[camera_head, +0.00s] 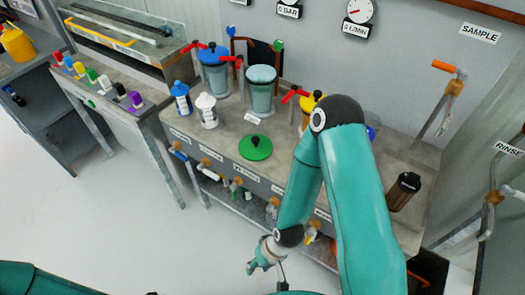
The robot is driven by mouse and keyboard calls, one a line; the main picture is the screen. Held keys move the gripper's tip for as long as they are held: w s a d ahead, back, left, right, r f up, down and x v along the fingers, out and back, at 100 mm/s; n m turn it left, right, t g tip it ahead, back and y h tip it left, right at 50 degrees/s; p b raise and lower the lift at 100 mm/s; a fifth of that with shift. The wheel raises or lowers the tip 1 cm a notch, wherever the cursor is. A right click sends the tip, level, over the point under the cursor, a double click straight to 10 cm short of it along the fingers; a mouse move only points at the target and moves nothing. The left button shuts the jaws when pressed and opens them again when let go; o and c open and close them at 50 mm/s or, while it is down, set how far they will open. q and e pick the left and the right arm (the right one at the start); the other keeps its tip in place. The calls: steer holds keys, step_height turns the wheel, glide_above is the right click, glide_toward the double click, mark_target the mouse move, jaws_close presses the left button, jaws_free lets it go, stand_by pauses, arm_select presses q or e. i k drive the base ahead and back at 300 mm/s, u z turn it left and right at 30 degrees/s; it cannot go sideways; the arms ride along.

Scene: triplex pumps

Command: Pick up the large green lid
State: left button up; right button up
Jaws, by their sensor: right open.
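My right gripper (283,272) is low near the bottom edge, small and partly hidden, open and well apart from the lid. My left gripper is not in view; only a teal part of mine shows at the lower left.
A blue-lidded vessel (214,70), a blue bottle (181,98) and a white bottle (206,110) stand behind and left of the lid. A brown cylinder (403,191) stands at the right. Valves line the bench front. My right arm hides part of the bench.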

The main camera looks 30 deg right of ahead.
mark_target(255, 148)
steer(key=u, duration=0.05)
steer(key=i, duration=0.2)
steer(key=z, duration=2.45)
steer(key=k, duration=0.6)
steer(key=u, duration=0.9)
steer(key=k, duration=0.7)
steer(key=u, duration=1.05)
steer(key=i, duration=1.4)
steer(key=z, duration=0.55)
